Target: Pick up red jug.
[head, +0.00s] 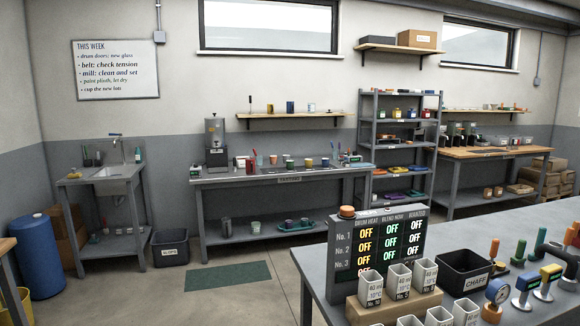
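No thing in the head view can be surely made out as the red jug. A small red item (273,159) stands on the long grey counter (225,178) along the back wall, among several cups and small vessels. It is too small to tell whether it is a jug. Neither of my grippers shows in the head view.
A near grey table (470,232) at the lower right holds a status board (378,240), white square cups (399,277), a black chaff bin (463,273) and coloured levers. A sink (115,174) and blue drum (36,258) stand left. The floor with a green mat (215,286) is clear.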

